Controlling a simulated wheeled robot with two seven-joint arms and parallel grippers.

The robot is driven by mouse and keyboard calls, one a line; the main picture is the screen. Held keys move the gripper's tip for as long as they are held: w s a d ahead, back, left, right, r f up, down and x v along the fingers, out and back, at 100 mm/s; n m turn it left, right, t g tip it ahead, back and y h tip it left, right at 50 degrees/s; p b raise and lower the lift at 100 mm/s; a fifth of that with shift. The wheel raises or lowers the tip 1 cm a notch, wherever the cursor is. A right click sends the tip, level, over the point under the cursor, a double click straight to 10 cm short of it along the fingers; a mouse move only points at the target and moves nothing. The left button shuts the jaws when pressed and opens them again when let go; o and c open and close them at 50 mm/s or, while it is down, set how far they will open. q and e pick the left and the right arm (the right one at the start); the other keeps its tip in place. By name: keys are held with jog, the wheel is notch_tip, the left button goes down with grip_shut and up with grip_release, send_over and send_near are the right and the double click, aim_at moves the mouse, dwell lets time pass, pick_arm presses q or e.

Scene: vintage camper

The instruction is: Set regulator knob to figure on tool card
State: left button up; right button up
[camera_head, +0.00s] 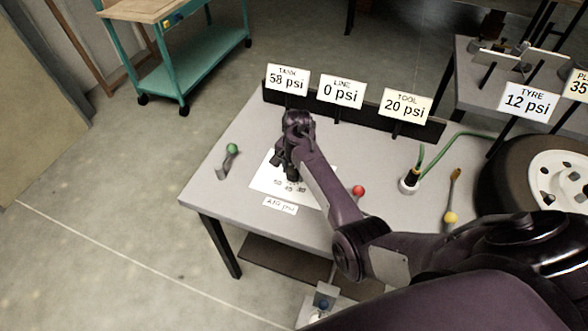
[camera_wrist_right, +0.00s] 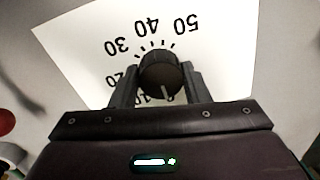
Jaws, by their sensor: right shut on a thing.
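The regulator knob (camera_wrist_right: 161,73) is dark and round with a white pointer mark. It stands on a white dial sheet (camera_wrist_right: 90,42) with printed figures from 10 to 50. The pointer faces the lower edge of the wrist view, beside the partly hidden 10 and away from the 20. My right gripper (camera_wrist_right: 160,84) is shut on the knob, one finger on each side. In the head view my right gripper (camera_head: 287,160) hides the knob above the sheet (camera_head: 263,180). The tool card (camera_head: 406,105) reads 20 psi. My left gripper is out of view.
The tank card (camera_head: 287,80) reads 58 psi, the line card (camera_head: 341,91) 0 psi and the tyre card (camera_head: 528,101) 12 psi. A green-knobbed lever (camera_head: 231,150), red knob (camera_head: 358,190) and yellow-knobbed lever (camera_head: 451,215) stand on the bench (camera_head: 225,192). A green hose (camera_head: 440,147) runs right.

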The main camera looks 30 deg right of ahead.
jog(key=shift+c, duration=0.2)
jog(key=shift+r+m+p, duration=0.15)
jog(key=shift+m+p, duration=0.45)
jog(key=shift+m, duration=0.1)
jog(key=shift+m+p, duration=0.65)
jog(key=shift+m, duration=0.55)
jog(key=m, duration=0.3)
jog(key=shift+w+a+m+p, duration=0.1)
jog(key=shift+m+p, duration=0.2)
jog(key=shift+p, duration=0.1)
jog(key=shift+m+h, duration=0.3)
jog(key=shift+m, duration=0.7)
jog(key=m, duration=0.2)
jog(key=shift+m+b, duration=0.3)
jog(key=m+b, duration=0.1)
jog(key=m, duration=0.2)
jog(key=shift+f, duration=0.2)
pick_arm(q)
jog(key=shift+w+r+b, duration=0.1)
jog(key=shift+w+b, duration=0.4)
jog(key=shift+b, duration=0.3)
pick_arm(e)
jog(key=shift+m, duration=1.3)
